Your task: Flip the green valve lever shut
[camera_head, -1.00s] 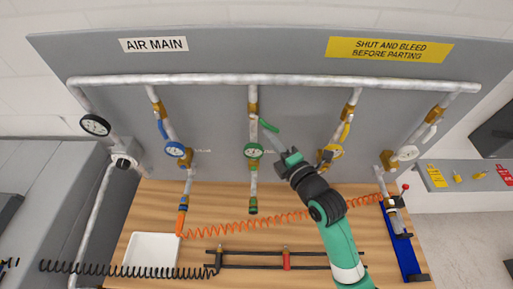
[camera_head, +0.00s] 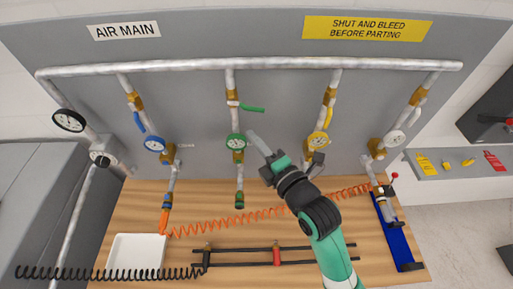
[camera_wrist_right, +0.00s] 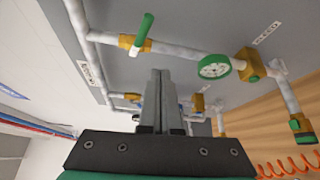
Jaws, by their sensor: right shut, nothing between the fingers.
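The green valve lever (camera_head: 252,109) points right from its brass valve (camera_head: 232,97) on the middle drop pipe, nearly square across the pipe. A green-rimmed gauge (camera_head: 236,141) sits below it. The wrist view shows the green lever (camera_wrist_right: 144,33) too, standing out across its pipe at the brass valve (camera_wrist_right: 127,41). My right gripper (camera_head: 253,136) is shut and empty. Its fingertips are below the lever and right of the green gauge, apart from the lever. In the wrist view the shut fingers (camera_wrist_right: 160,78) reach up below the lever. My left gripper is out of view.
A blue lever (camera_head: 139,122) and a yellow lever (camera_head: 329,119) hang along the neighbouring drop pipes. An orange coiled hose (camera_head: 240,215) crosses the wooden bench (camera_head: 135,206). A white tray (camera_head: 137,252) is at front left. The panel right of the green lever is clear.

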